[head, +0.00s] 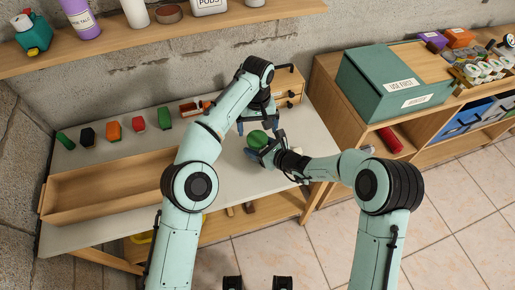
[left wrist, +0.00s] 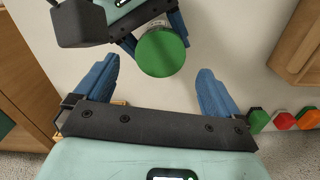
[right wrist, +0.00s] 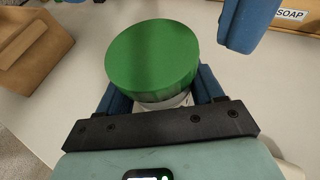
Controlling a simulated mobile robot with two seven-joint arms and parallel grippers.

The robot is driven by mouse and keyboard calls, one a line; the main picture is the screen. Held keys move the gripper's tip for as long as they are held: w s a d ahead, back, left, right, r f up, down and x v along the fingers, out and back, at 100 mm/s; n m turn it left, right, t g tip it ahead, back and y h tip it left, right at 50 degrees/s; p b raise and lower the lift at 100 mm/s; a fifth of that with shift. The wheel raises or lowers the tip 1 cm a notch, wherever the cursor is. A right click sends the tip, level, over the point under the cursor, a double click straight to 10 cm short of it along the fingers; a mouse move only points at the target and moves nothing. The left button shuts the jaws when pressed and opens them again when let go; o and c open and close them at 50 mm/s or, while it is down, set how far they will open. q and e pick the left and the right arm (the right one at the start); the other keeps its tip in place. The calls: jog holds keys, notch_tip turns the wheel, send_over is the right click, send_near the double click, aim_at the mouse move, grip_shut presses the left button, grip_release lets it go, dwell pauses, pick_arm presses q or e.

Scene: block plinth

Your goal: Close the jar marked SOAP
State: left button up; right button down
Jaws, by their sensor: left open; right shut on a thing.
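A jar with a round green lid (right wrist: 152,58) and a pale body (right wrist: 170,101) is between the fingers of my right gripper (right wrist: 168,92), which is shut on it. The lid covers the top of the body; I cannot tell how tightly it sits. The green lid also shows in the head view (head: 257,139) and the left wrist view (left wrist: 161,52). My left gripper (head: 257,121) is open and empty, just behind and beside the jar.
A long open wooden tray (head: 105,190) lies at the table's left. Several small coloured items (head: 112,131) stand along the back. A small wooden drawer unit (head: 289,86) stands at the back right. A green box (head: 395,82) is on the right shelf. White tabletop (head: 228,178) is bare in front.

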aim_at(257, 138)
pick_arm(q)
jog(key=shift+c, duration=0.2)
notch_tip(257, 138, up, 2)
jog(key=n, duration=0.3)
jog(key=shift+n, duration=0.3)
jog(key=n, duration=0.1)
jog(key=r+n, duration=0.1)
jog(key=n, duration=0.1)
jog(key=shift+r, duration=0.25)
jog(key=shift+f, duration=0.1)
jog(key=shift+f, duration=3.95)
